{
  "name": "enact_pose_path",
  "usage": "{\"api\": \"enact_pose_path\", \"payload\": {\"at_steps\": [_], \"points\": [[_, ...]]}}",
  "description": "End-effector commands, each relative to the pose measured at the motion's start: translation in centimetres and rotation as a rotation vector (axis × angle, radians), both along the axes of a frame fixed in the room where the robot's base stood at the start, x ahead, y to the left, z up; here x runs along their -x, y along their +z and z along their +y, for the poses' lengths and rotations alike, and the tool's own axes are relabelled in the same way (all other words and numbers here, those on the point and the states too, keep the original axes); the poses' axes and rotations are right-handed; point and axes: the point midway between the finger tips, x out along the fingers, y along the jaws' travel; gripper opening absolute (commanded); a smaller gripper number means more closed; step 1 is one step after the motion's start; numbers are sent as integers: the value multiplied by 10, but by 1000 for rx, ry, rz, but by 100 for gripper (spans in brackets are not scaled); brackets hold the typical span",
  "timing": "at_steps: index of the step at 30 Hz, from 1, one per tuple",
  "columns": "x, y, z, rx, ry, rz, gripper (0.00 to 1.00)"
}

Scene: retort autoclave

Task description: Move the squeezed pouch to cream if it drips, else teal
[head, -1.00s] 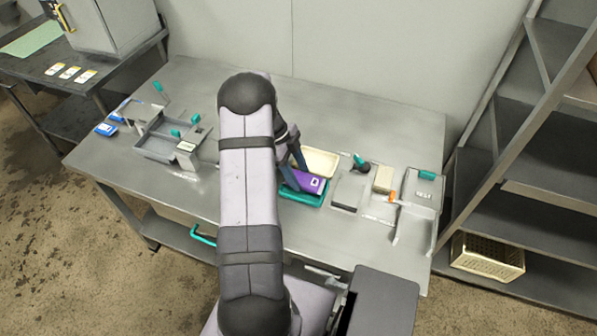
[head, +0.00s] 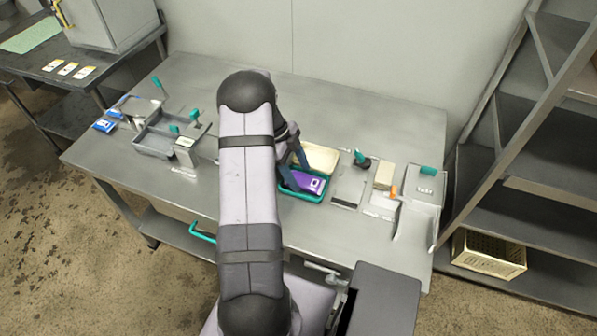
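A purple pouch (head: 311,184) with a small white label lies in the teal tray (head: 304,198). The cream tray (head: 322,155) sits directly behind the teal one and looks empty where I can see it. My gripper (head: 292,186) reaches down at the left end of the teal tray, its dark fingers beside or over the pouch's left end. The arm hides part of both trays. I cannot tell whether the fingers touch the pouch or how far apart they are. No drip is visible at this size.
A grey fixture with teal handles (head: 155,140) and a blue-and-white packet (head: 104,125) stand at the left of the steel table. A beige block (head: 384,174), an orange piece (head: 393,192) and a grey stand with a teal top (head: 427,172) are at the right.

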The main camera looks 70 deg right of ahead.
Motion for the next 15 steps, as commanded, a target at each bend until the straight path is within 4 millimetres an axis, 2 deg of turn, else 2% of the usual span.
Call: {"api": "enact_pose_path", "payload": {"at_steps": [10,15], "points": [[0,1,0,0,0,0,65],[0,8,0,0,0,0,65]]}}
